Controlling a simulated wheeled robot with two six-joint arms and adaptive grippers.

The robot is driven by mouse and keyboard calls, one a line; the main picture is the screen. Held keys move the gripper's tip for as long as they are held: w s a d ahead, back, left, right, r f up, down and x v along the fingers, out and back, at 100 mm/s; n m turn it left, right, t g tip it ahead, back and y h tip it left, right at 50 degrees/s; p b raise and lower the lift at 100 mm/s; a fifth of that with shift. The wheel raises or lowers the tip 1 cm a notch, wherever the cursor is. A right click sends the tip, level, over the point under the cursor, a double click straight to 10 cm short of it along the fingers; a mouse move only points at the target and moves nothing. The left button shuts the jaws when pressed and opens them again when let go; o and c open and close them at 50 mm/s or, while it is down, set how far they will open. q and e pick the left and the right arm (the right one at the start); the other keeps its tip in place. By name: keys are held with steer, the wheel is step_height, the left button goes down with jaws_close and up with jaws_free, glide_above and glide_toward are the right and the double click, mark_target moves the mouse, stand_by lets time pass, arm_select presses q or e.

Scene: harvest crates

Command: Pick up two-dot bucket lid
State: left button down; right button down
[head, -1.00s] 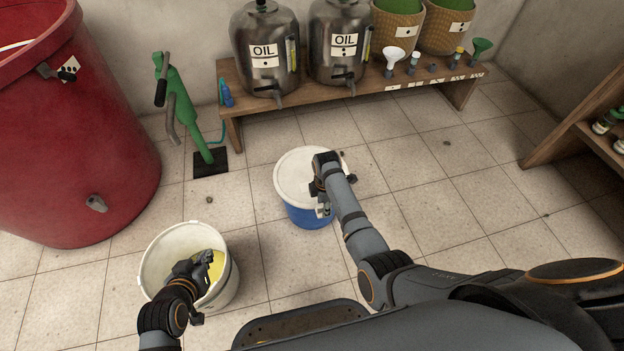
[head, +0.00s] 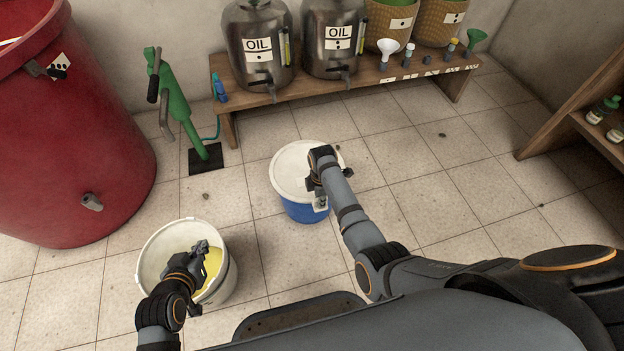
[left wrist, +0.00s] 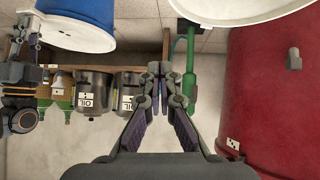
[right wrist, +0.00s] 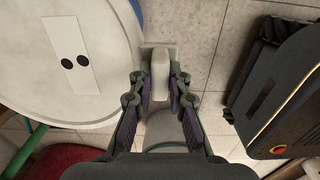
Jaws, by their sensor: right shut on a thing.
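The white two-dot lid (head: 290,168) lies on top of the blue bucket (head: 302,211) in the head view. Its label with two black dots (right wrist: 72,58) shows in the right wrist view. My right gripper (head: 321,197) is at the lid's near right edge, shut on a pale tab (right wrist: 160,72) at the rim. The lid and bucket also show upside down in the left wrist view, the lid (left wrist: 70,36) seated against the bucket. My left gripper (head: 203,247) is shut and empty over the open white bucket (head: 153,262), which holds something yellow.
A large red barrel (head: 70,150) stands at left, with a green hand pump (head: 178,105) beside it. A wooden bench (head: 350,98) with two oil tanks, baskets and funnels runs along the back wall. A shelf (head: 560,130) stands at right.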

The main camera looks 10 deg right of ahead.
steer(key=shift+r, duration=0.1)
